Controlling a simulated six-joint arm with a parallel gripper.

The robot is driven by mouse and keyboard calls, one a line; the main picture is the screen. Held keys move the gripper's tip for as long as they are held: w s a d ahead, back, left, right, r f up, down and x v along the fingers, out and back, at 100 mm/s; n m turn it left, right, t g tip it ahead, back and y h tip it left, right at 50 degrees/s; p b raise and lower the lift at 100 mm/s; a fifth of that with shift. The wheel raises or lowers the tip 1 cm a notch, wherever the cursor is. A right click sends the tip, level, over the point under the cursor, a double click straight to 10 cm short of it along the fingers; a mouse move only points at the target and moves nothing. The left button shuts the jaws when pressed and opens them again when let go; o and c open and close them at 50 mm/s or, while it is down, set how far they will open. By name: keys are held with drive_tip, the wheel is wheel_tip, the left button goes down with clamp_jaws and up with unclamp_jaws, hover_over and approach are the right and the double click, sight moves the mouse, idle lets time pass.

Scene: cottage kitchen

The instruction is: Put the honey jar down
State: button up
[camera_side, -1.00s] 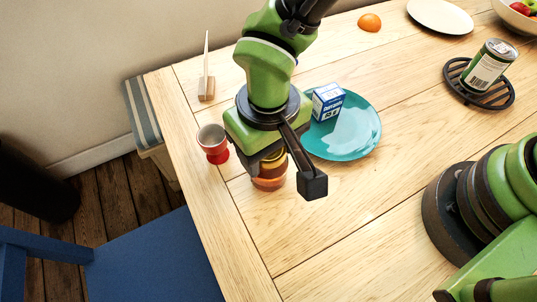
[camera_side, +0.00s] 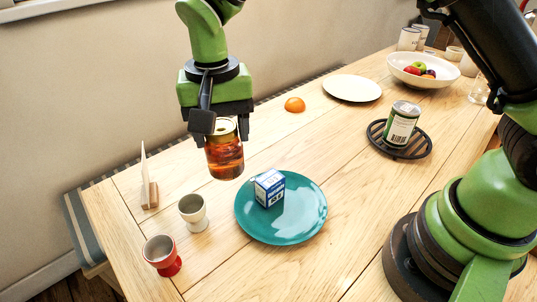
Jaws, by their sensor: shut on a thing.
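The honey jar (camera_side: 224,160) is a glass jar of amber-brown contents with a gold lid. It is upright in my gripper (camera_side: 222,136), whose fingers are closed on its upper part from both sides. The jar appears behind and to the left of the teal plate (camera_side: 302,222), apart from it. It looks held above the wooden table (camera_side: 330,150), but the gap beneath it is hard to judge.
A blue and white box (camera_side: 269,188) stands on the plate. A white egg cup (camera_side: 193,212) and a red one (camera_side: 162,255) stand front left, near a card holder (camera_side: 149,190). An orange (camera_side: 294,104) and white plate (camera_side: 352,88) lie behind. A can (camera_side: 402,124) stands on a black trivet (camera_side: 420,150).

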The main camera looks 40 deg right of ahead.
drive_tip(key=w+d+m, duration=0.4)
drive_tip(key=d+m, duration=0.1)
drive_tip(key=d, duration=0.4)
drive_tip(key=w+d+m, duration=0.3)
drive_tip(key=d+m, duration=0.1)
drive_tip(key=d, duration=0.5)
drive_tip(key=shift+m, duration=0.3)
drive_tip(key=shift+d+f, duration=0.15)
drive_tip(key=shift+f, duration=2.35)
drive_tip(key=shift+d+f, duration=0.1)
drive_tip(key=shift+f, duration=2.35)
drive_tip(key=shift+f, duration=0.1)
drive_tip(key=o, duration=1.2)
